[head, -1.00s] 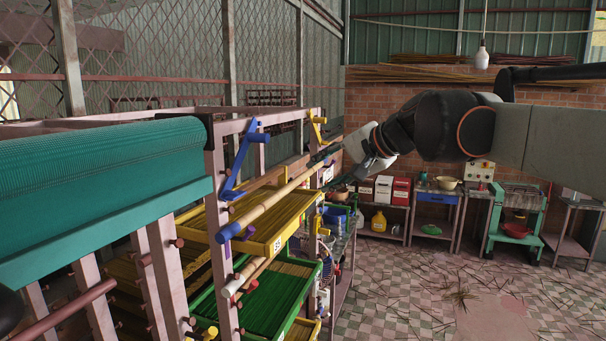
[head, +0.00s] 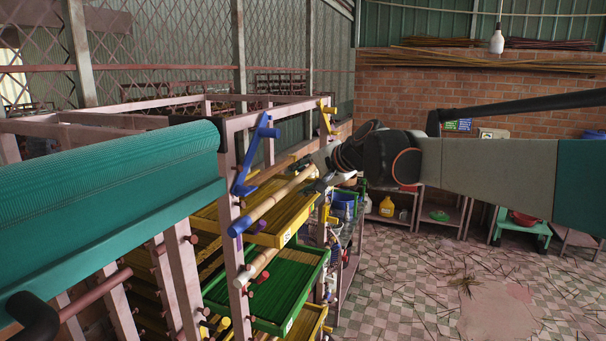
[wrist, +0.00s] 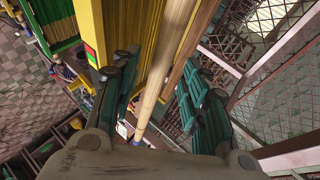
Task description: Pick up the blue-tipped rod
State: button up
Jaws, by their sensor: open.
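The blue-tipped rod (head: 275,207) is a pale wooden rod lying slanted across the rack's front, its blue end (head: 240,227) toward me. My gripper (head: 318,172) is at the rod's far end in the head view, with its fingers partly hidden. In the wrist view the rod (wrist: 166,62) runs lengthwise between the two spread, dark green fingers of my gripper (wrist: 158,88). The fingers stand apart from the rod on both sides. A bluish tip shows at the rod's lower end, partly hidden by the gripper body.
A blue bracket (head: 254,155) and a yellow bracket (head: 327,118) are on the rack. A yellow tray (head: 262,238) and a green tray (head: 285,323) of sticks sit below the rod. Another pale rod (head: 261,262) lies lower. The tiled floor (head: 400,285) at right is fairly open.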

jog(key=shift+w+a+f, duration=0.15)
jog(key=shift+f, duration=0.05)
jog(key=shift+c, duration=0.2)
grip_shut()
jog(key=shift+r, duration=0.1)
